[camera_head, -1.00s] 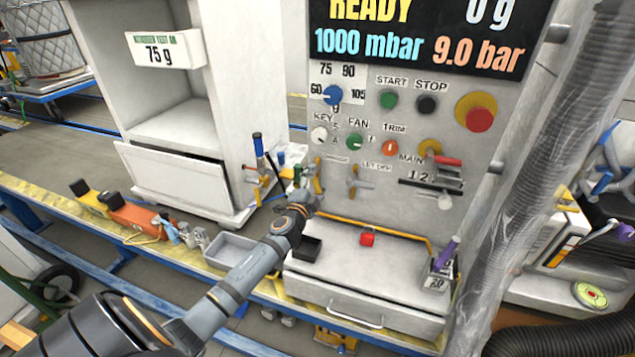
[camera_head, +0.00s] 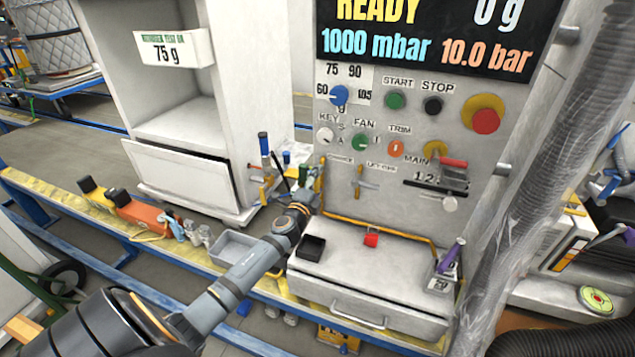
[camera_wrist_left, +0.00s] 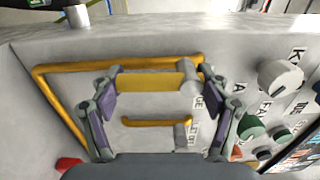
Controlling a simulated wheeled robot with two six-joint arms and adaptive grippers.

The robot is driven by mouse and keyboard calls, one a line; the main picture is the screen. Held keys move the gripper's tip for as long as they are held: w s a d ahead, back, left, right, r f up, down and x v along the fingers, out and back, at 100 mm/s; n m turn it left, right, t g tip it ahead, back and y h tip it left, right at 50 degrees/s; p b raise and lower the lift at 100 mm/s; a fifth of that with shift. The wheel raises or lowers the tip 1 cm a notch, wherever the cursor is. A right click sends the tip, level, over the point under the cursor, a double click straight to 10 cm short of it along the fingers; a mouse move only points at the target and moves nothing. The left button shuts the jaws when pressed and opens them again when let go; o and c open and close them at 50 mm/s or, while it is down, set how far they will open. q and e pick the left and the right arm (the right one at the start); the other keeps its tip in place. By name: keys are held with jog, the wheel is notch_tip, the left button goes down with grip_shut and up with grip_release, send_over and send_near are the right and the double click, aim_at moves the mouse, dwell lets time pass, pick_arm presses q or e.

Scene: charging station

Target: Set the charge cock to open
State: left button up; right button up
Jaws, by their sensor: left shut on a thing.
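The charge cock is on the front panel of the charging station, left of the let-off cock (camera_head: 358,180). In the head view my left gripper (camera_head: 316,182) is at it and hides most of it. In the left wrist view the broad yellow handle of the charge cock (camera_wrist_left: 145,82) lies between my left fingers, with its grey hub at the right end. My left gripper is shut on this handle. The handle runs roughly parallel to the thin yellow let-off handle (camera_wrist_left: 155,121), which hangs down the panel. My right gripper is not in view.
The display (camera_head: 430,45) reads READY, 1000 mbar, 10.0 bar, 0 g. Knobs and buttons sit above the cocks. Below are a yellow rail (camera_head: 385,229), a black tray (camera_head: 311,247) and a red object (camera_head: 371,240) on a ledge. A grey bin (camera_head: 232,248) stands left.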

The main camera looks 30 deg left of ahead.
pick_arm(q)
jog(key=o, duration=1.7)
jog(key=shift+s, duration=0.1)
jog(key=v, duration=1.2)
jog(key=shift+f, duration=0.1)
